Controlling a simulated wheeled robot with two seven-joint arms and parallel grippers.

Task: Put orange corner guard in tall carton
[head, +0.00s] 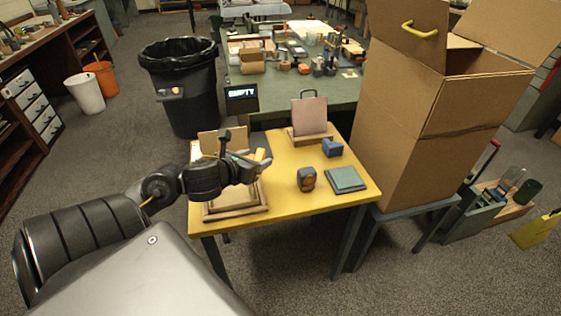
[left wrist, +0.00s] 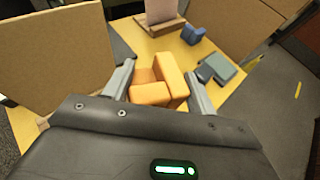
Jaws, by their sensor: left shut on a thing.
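The orange corner guard (head: 263,155) is an L-shaped block between the fingers of my left gripper (head: 256,163). In the left wrist view the guard (left wrist: 171,77) sits between both fingers (left wrist: 160,92), and the gripper is shut on it. My left gripper is over the left part of the yellow table, above a wooden-framed tray (head: 237,214); the gap below the guard cannot be told. The tall carton (head: 415,130) stands right of the yellow table on a low grey stand, with its top flaps open. Its inside bottom is hidden. My right gripper is not in view.
On the yellow table are a pinkish panel on a wooden stand (head: 309,117), a blue block (head: 332,148), a dark rounded block (head: 306,179) and a teal slab (head: 345,180). A cardboard panel (left wrist: 50,62) stands close left of my gripper.

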